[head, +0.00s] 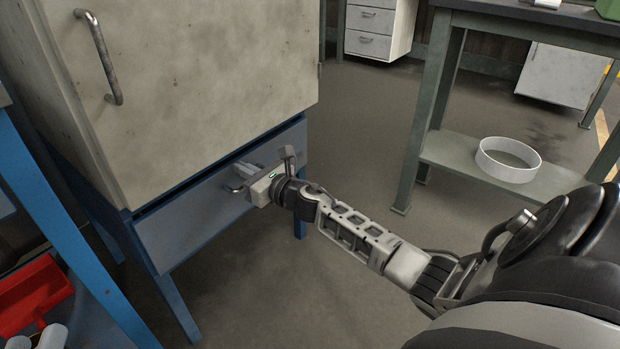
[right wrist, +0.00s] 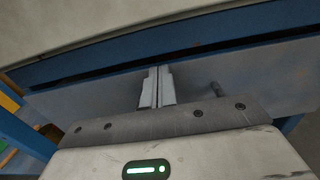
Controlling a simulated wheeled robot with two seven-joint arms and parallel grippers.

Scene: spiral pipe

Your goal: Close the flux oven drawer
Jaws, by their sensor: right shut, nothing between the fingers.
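The flux oven is a worn beige cabinet (head: 200,70) on a blue frame, in the head view at upper left. Its drawer (head: 190,225) is the grey-blue front panel below the cabinet door. A narrow dark gap runs along the drawer's top edge; it also shows above the drawer front (right wrist: 90,98) in the right wrist view. I cannot tell how far out the drawer stands. My right gripper (head: 243,172) is shut and empty, its fingers pointing at the drawer front beside the drawer's handle (head: 234,188). The fingers (right wrist: 155,75) seem close to the panel; contact is unclear. My left gripper is out of view.
A green-grey workbench (head: 430,110) with a white ring (head: 508,159) on its lower shelf stands at right. A blue stand (head: 70,230) and a red bin (head: 32,295) are at lower left. The floor before the drawer is clear.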

